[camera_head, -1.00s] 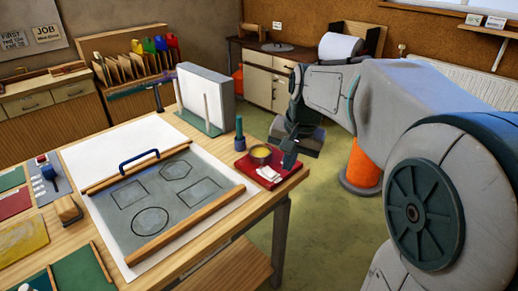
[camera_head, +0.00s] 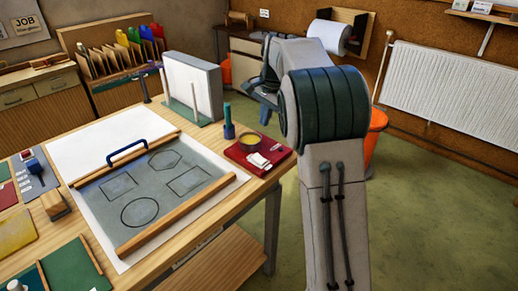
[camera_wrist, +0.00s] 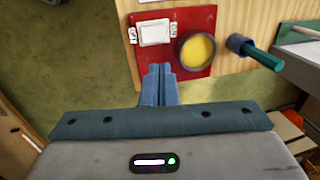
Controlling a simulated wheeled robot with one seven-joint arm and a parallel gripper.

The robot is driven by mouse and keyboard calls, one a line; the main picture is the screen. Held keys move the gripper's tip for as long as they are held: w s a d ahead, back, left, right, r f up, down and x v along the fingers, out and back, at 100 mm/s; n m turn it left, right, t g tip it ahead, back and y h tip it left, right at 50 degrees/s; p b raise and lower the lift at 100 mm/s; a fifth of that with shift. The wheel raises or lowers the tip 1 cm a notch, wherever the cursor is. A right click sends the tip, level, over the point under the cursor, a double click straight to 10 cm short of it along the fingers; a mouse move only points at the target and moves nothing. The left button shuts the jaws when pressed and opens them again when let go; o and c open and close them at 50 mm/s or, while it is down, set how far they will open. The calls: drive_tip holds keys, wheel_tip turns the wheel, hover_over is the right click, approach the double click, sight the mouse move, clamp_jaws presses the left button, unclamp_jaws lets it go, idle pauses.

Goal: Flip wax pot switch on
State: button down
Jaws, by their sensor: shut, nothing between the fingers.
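The wax pot (camera_head: 249,141) is a small round metal pot with yellow wax, standing on a red board (camera_head: 240,152) at the table's right corner. A white switch (camera_head: 258,160) lies on the board beside the pot. In the wrist view the white rocker switch (camera_wrist: 154,32) is at the upper middle, with the yellow wax pot (camera_wrist: 197,50) to its right on the red board (camera_wrist: 178,18). My gripper (camera_wrist: 158,68) is shut and empty, its tips near the board's edge in that view; I cannot tell the gap. In the head view my arm partly hides the gripper.
A blue-green cylinder (camera_head: 228,122) stands by the red board. The leaded panel (camera_head: 150,186) lies between wooden battens on the table. A white upright block (camera_head: 193,85) stands at the back.

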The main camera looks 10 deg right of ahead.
sight(261, 160)
drive_tip(key=f, duration=0.4)
drive_tip(key=w+a+f+p, duration=0.1)
drive_tip(key=f, duration=0.4)
drive_tip(key=w+f, duration=0.1)
drive_tip(key=f, duration=0.3)
drive_tip(key=shift+w+a+f, duration=0.1)
drive_tip(key=shift+a+f, duration=0.2)
drive_tip(key=shift+f, duration=0.05)
drive_tip(key=shift+p, duration=0.4)
drive_tip(key=shift+w+a+g+p, duration=0.15)
drive_tip(key=shift+g+p, duration=0.25)
drive_tip(key=shift+p, duration=0.65)
drive_tip(key=shift+f+b, duration=0.3)
drive_tip(key=shift+f, duration=0.1)
drive_tip(key=shift+s+d+f+h, duration=0.15)
drive_tip(key=shift+s+d+h, duration=0.15)
drive_tip(key=shift+s, duration=0.15)
drive_tip(key=shift+s+d+b, duration=0.25)
drive_tip(key=shift+s+b, duration=0.1)
